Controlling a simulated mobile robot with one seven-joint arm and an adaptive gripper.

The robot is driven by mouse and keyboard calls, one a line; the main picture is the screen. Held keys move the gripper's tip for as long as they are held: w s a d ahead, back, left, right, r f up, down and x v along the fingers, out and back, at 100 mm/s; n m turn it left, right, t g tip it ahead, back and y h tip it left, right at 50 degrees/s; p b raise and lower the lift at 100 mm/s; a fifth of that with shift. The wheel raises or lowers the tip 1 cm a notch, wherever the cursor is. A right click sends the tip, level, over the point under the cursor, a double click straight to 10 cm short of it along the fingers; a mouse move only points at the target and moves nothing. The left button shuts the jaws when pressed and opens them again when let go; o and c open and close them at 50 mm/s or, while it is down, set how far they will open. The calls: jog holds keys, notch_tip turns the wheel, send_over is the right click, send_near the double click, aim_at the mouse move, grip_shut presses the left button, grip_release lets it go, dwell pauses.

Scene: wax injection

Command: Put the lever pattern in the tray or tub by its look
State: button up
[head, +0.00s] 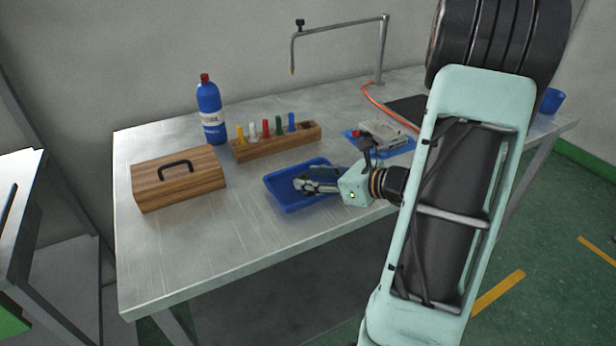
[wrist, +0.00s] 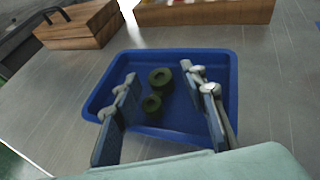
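The lever pattern (wrist: 153,104) is a dark green piece with a larger and a smaller ring-shaped end. In the wrist view it shows inside the outline of the blue tray (wrist: 230,85), between my fingers and touching neither. It looks to lie on the tray floor. My gripper (wrist: 160,76) is open, with its two fingers apart on either side of the pattern. In the head view my gripper (head: 308,184) is low over the blue tray (head: 279,196), and the pattern is hidden there. A blue tub (head: 551,101) stands at the bench's far right.
A wooden box with a handle (head: 178,180) is left of the tray. A wooden rack (head: 277,146) with several coloured tools and a blue bottle (head: 211,112) stand behind. A grey mould (head: 389,134) lies on a blue mat at right. The bench front left is clear.

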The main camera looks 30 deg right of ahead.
jog(key=p+v, duration=0.1)
jog(key=v, duration=0.9)
jog(key=shift+s+d+r, duration=0.1)
jog(key=shift+s+d, duration=0.05)
jog(key=shift+s, duration=0.2)
